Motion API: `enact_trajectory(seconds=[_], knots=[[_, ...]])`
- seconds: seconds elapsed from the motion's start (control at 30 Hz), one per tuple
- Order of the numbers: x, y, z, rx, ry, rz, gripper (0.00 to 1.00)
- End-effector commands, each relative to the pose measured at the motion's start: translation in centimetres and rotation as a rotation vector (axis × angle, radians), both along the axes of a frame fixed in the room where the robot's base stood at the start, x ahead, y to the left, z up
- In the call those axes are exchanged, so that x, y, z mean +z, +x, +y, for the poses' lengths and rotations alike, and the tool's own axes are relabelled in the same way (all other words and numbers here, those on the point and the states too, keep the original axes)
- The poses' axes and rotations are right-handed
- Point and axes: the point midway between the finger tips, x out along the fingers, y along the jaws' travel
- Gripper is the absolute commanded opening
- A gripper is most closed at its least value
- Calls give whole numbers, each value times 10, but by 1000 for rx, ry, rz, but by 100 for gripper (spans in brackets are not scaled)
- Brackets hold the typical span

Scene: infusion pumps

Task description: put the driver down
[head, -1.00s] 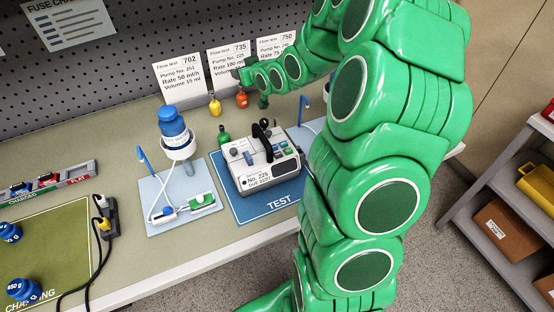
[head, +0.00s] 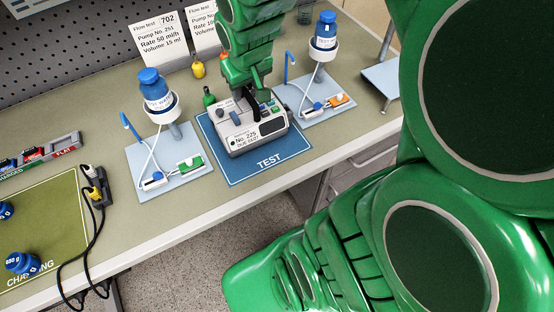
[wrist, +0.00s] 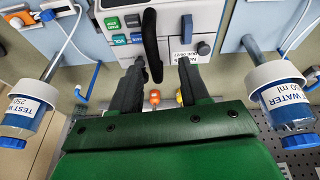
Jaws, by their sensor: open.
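The driver, a pale grey pump marked No. 225 (head: 252,134), sits on the blue TEST mat (head: 235,174). My gripper (wrist: 160,70) is open there, one finger on each side of the handle's end. I cannot tell whether a finger touches it.
Blue-capped water bottles stand on stands over pale blue trays left (head: 153,82) and right (head: 325,30) of the pump, with thin tubes. A green CHARGING mat (head: 50,215) and black cables are at left.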

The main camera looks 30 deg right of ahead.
Motion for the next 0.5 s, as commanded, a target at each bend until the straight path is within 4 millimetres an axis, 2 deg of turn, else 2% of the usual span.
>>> enact_trajectory(seconds=[0.03,0.3,0.5], knots=[[4,-20,4,-7,-1,37,45],[18,-133,26,-51,14,272,45],[28,-198,39,-74,32,400,45]])
